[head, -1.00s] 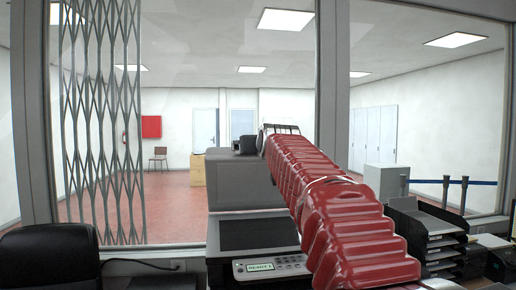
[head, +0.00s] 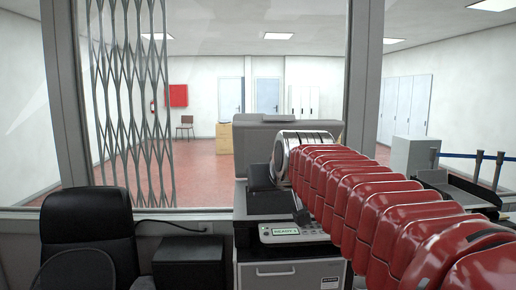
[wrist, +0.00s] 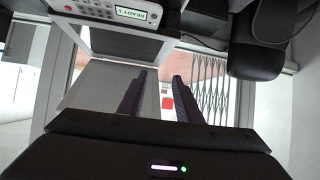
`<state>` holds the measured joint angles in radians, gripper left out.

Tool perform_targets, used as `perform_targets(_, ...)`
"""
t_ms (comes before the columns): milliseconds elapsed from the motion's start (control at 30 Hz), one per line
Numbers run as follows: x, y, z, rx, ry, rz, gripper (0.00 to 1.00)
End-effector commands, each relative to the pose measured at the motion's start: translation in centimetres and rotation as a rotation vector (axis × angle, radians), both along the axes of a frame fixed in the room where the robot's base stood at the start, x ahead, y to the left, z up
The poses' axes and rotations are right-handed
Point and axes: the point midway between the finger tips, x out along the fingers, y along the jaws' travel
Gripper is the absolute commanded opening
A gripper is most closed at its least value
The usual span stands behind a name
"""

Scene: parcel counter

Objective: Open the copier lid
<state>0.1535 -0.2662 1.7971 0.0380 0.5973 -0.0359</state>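The copier shows in the head view, with its control panel (head: 292,232) facing me and its dark glass (head: 266,204) uncovered. The grey lid (head: 255,148) is raised and stands roughly upright behind the glass. In the wrist view, which is upside down, the panel (wrist: 130,13), the glass frame (wrist: 125,44) and the lid's pale underside (wrist: 108,84) show. My gripper (wrist: 161,76) is open, its dark fingers apart with nothing between them. It is over the copier in front of the lid; I cannot tell whether it touches the lid. My red arm hides the copier's right side.
A black office chair (head: 88,232) and a dark box (head: 190,262) stand to the left. The copier rests on a grey drawer cabinet (head: 292,272). A black tray (head: 455,190) is at the right. Behind are a window frame (head: 362,95) and a folding metal grille (head: 130,110).

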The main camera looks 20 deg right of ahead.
Motion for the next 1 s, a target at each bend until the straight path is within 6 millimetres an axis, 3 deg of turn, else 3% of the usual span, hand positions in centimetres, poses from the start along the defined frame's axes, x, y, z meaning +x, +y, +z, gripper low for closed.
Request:
perform_targets(433,-13.1,5.2,-12.6,0.025,0.265,0.073,0.00)
perform_targets(800,-23.8,7.5,-22.8,0.028,0.473,0.123,0.00)
perform_targets(1000,-26.2,7.8,-25.2,0.027,0.520,0.131,0.00)
